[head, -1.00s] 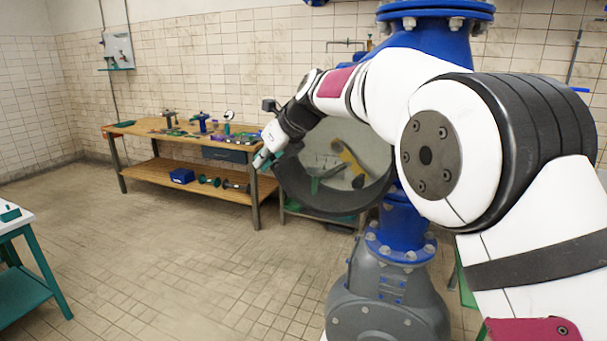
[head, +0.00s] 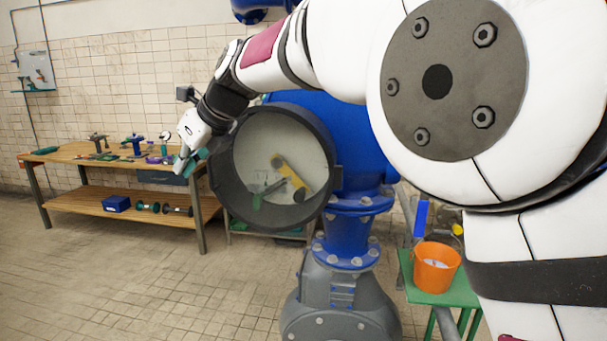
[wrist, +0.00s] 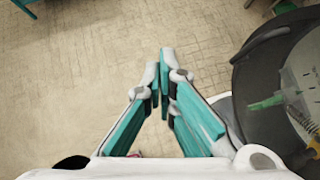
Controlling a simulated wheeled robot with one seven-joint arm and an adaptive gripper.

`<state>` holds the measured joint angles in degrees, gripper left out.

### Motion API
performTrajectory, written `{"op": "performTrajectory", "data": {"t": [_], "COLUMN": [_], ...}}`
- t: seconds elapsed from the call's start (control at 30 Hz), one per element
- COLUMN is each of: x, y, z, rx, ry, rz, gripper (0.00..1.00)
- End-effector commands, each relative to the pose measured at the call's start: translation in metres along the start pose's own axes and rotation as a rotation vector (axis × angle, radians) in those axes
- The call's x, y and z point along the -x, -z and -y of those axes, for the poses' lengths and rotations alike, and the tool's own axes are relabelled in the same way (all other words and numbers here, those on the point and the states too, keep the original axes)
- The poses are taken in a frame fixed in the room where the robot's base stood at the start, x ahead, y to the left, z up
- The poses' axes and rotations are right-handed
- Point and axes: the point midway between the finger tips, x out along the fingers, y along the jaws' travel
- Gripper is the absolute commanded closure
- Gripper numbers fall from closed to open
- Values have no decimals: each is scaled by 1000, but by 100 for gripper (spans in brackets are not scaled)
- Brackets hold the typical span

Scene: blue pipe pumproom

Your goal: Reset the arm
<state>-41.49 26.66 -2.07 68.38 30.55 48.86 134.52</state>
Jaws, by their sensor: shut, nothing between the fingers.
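My gripper (head: 186,163) shows in the head view at the end of my white arm, left of the blue pipe's open end. In the wrist view my gripper (wrist: 162,90) has its teal and grey fingers brought together at the tips, with nothing between them. It points down over bare tiled floor. My arm reaches across the upper right of the head view and hides part of the blue pipe behind it.
The open pipe mouth (head: 225,180), dark-rimmed, is close to the right of my gripper; a yellow tool (head: 290,178) shows within it. A wooden workbench (head: 75,152) stands behind at left. An orange bucket (head: 437,268) stands on a green table (head: 425,290). Floor at left is clear.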

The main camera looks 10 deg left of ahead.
Motion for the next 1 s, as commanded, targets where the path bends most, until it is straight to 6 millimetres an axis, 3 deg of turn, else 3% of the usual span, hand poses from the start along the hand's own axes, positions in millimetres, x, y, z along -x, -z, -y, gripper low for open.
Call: {"op": "performTrajectory", "data": {"t": [0.17,0.3,0.47,0.7,0.83,1.0], "x": [53,119,188,268,297,318], "y": [32,86,157,272,336,412], "z": [27,48,54,30,4,-35], "rx": [177,440,753,1205,1438,1708], "ry": [63,125,162,124,48,-98], "rz": [-36,-117,-244,-469,-596,-740], "gripper": [100,100,100,100,100,100]}}
